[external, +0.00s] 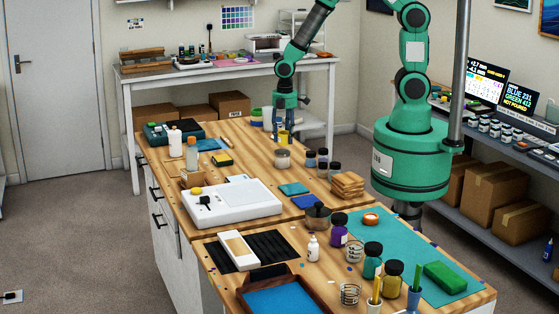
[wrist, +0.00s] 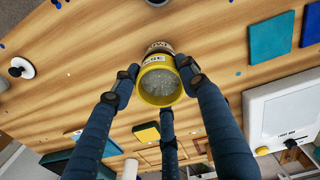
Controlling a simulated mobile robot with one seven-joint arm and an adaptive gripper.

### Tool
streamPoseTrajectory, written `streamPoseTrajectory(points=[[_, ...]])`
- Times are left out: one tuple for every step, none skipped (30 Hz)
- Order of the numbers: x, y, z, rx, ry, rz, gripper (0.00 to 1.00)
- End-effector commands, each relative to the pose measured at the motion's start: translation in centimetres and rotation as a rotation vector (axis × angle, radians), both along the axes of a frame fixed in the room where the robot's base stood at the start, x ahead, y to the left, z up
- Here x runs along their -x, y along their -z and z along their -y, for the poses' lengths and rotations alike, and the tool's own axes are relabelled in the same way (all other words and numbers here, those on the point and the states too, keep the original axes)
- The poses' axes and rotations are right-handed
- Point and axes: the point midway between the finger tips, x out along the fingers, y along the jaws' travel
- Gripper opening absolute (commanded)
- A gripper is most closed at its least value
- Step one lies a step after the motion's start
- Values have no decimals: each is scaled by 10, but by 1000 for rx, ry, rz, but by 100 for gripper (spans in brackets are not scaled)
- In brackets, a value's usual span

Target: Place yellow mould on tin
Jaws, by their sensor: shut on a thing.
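The yellow mould (wrist: 159,84) is a round cup shape with a grey speckled interior, held between the dark fingers of my gripper (wrist: 157,78) in the wrist view. In the external view my gripper (external: 283,131) is at the far part of the wooden bench, pointing down, with the yellow mould (external: 283,137) between its fingers. A grey metal tin (external: 282,158) stands on the bench just in front of it. In the wrist view a labelled round thing (wrist: 159,47) shows partly behind the mould; I cannot tell whether they touch.
Small dark-lidded jars (external: 322,160) stand right of the tin. Bare wood surrounds the tin's left side.

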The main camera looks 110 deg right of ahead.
Motion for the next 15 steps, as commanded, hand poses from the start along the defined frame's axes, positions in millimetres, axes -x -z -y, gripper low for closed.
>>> streamPoseTrajectory(points=[[0, 0, 0, 0, 0, 0, 16], [0, 0, 0, 0, 0, 0, 16], [0, 0, 0, 0, 0, 0, 16], [0, 0, 0, 0, 0, 0, 16], [0, 0, 0, 0, 0, 0, 16], [0, 0, 0, 0, 0, 0, 16], [0, 0, 0, 0, 0, 0, 16], [-1, 0, 0, 0, 0, 0, 16], [-2, 0, 1, 1, 0, 0, 16], [-4, 0, 2, 1, 0, 1, 16], [-5, 0, 3, 1, 0, 1, 16], [-9, 1, 5, 1, 0, 1, 16], [-8, 5, 4, 0, 0, 0, 16], [-7, 9, 4, -1, 0, -1, 16], [-7, 15, 4, -1, 0, -1, 16]])
